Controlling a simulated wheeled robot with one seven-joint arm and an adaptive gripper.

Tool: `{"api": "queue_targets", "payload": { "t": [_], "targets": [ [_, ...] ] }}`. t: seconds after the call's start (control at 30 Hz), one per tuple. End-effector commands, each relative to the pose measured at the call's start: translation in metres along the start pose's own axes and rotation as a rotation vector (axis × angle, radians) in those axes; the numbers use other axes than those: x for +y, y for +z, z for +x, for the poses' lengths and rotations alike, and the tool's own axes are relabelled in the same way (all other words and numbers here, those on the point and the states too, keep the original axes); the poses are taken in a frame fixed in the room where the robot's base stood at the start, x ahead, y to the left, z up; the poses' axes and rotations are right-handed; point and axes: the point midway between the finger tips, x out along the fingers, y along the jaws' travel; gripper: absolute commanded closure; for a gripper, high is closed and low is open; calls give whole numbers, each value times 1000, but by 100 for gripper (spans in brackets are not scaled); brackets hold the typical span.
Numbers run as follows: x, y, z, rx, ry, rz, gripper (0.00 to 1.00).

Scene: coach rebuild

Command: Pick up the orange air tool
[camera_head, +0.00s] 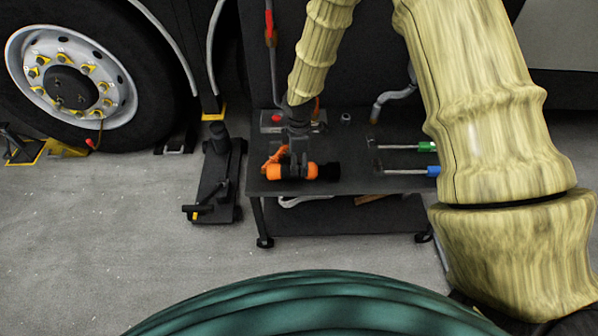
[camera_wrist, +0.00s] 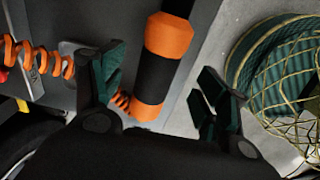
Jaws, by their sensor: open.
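The orange air tool (camera_head: 302,171) lies near the front left edge of a dark cart top, with orange body bands and a black end pointing right. In the wrist view the air tool (camera_wrist: 170,37) shows as orange and black bands between my two fingers. My gripper (camera_wrist: 158,88) is open, with one green-padded finger on each side of the tool and visible gaps. In the head view my gripper (camera_head: 298,140) is right at the tool and covers part of it. I cannot tell whether it touches the tool.
The cart (camera_head: 350,186) also holds a green-handled tool (camera_head: 425,147) and a blue-handled tool (camera_head: 428,173) at right. An orange coiled hose (camera_wrist: 40,58) runs beside the gripper. A black jack (camera_head: 214,180) stands left of the cart, near a large wheel (camera_head: 70,85).

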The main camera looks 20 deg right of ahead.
Motion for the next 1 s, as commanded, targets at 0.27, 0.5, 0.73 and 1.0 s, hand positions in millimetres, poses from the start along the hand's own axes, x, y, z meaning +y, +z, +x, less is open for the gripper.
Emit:
{"api": "queue_targets", "payload": {
  "t": [0.27, 0.5, 0.73, 1.0],
  "targets": [
    [0, -2, 18, 0, 0, 0, 26],
    [0, -3, 49, 0, 0, 0, 26],
    [0, -4, 56, 0, 1, 0, 26],
    [0, -4, 56, 1, 1, 0, 59]
  ]
}}
